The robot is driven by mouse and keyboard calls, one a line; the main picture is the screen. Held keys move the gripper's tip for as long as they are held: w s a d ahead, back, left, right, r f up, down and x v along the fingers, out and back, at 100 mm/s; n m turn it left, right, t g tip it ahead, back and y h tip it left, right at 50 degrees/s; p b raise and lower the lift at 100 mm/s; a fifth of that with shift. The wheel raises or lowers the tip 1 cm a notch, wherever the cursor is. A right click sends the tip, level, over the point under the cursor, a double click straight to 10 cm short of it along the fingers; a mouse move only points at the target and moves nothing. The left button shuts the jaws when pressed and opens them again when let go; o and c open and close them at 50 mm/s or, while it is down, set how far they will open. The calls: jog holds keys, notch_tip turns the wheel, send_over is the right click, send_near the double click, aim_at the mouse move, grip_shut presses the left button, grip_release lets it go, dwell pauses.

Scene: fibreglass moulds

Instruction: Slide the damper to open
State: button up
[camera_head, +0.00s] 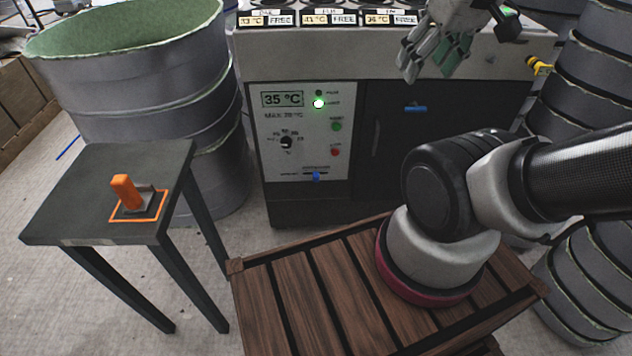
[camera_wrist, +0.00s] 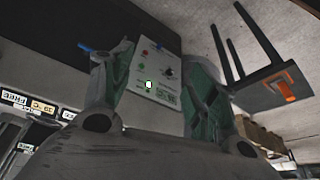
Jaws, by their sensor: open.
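The control panel (camera_head: 308,130) is a pale plate on the front of the grey machine. A small blue slider (camera_head: 316,177), which looks like the damper, sits in a short track low on the panel; its label is too small to read. My gripper (camera_head: 428,62) is open and empty, in front of the machine's upper right part, up and right of the slider and well apart from it. In the wrist view my gripper (camera_wrist: 160,62) shows its two green-grey fingers spread, with the control panel (camera_wrist: 158,70) upside down beyond them.
The panel has a dial (camera_head: 286,142), a green button (camera_head: 336,127), a red button (camera_head: 334,152) and a display reading 35 °C (camera_head: 282,99). A side table (camera_head: 110,165) holds an orange-handled device (camera_head: 125,190).

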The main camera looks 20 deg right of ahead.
jog(key=shift+a, duration=0.1)
jog(key=shift+c, duration=1.2)
jog(key=w+a+f+g, duration=0.2)
jog(key=w+a+f, duration=0.3)
jog(key=f, duration=0.8)
jog(key=w+a+f+g, duration=0.35)
jog(key=w+f, duration=0.45)
jog(key=f, duration=0.5)
jog(key=w+a+f+g, duration=0.2)
jog(key=w+a+f, duration=0.35)
jog(key=f, duration=0.85)
jog(key=m+t+h, duration=0.4)
jog(key=t+h, duration=0.2)
jog(key=t, duration=1.5)
send_near(316, 178)
jog(key=w, duration=0.1)
jog(key=shift+g, duration=0.25)
jog(key=x, duration=0.8)
jog(key=shift+s+d+r, duration=0.1)
jog(key=shift+d+r, duration=0.1)
